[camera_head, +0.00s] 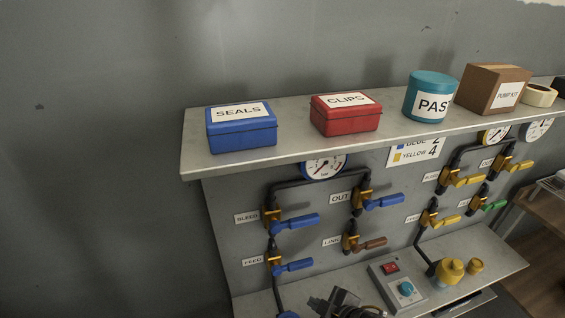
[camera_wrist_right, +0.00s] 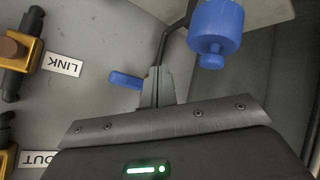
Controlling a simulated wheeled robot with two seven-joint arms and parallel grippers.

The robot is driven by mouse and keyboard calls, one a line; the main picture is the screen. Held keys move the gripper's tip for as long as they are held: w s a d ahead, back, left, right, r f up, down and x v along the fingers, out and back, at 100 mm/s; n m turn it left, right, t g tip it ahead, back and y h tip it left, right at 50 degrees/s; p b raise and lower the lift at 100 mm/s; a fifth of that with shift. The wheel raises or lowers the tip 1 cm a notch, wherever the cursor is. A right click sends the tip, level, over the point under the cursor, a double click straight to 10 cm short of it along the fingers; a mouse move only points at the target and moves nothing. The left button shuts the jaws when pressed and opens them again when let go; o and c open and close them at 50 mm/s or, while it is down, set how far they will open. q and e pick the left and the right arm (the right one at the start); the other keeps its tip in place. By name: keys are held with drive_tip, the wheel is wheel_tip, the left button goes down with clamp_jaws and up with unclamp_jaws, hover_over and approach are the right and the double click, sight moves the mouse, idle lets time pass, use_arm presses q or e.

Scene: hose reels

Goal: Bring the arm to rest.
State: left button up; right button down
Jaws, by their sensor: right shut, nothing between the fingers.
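My right gripper (camera_head: 345,303) shows dark at the bottom edge of the head view, in front of the lower shelf of the valve panel. In the right wrist view its fingers (camera_wrist_right: 157,88) are shut together with nothing between them. A blue valve handle (camera_wrist_right: 125,80) shows beside the fingertips there; I cannot tell how near it is in depth. My left gripper is in neither view.
The panel carries blue handles (camera_head: 296,221), a brown LINK handle (camera_head: 372,244) and yellow handles (camera_head: 468,181). A switch box (camera_head: 398,285) and a yellow fitting (camera_head: 449,271) stand on the lower shelf. The top shelf holds a blue box (camera_head: 241,128) and a red box (camera_head: 345,114).

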drive_tip(key=s+d+f+m+g+h, duration=0.2)
drive_tip(key=s+d+f+m+h, duration=0.1)
drive_tip(key=s+d+m, duration=0.45)
drive_tip(key=s+d+f+m+g+h, duration=0.2)
drive_tip(key=s+d+m+g+h, duration=0.15)
drive_tip(key=s+d, duration=0.6)
wheel_tip(320, 180, down, 28)
drive_tip(key=s+b, duration=0.1)
drive_tip(key=b, duration=0.1)
drive_tip(key=s+d+f+g+b, duration=0.1)
drive_tip(key=s+d+f, duration=0.1)
drive_tip(key=s+f, duration=1.4)
drive_tip(key=shift+s+f+y, duration=0.3)
drive_tip(key=shift+f+y, duration=0.05)
drive_tip(key=shift+f, duration=0.05)
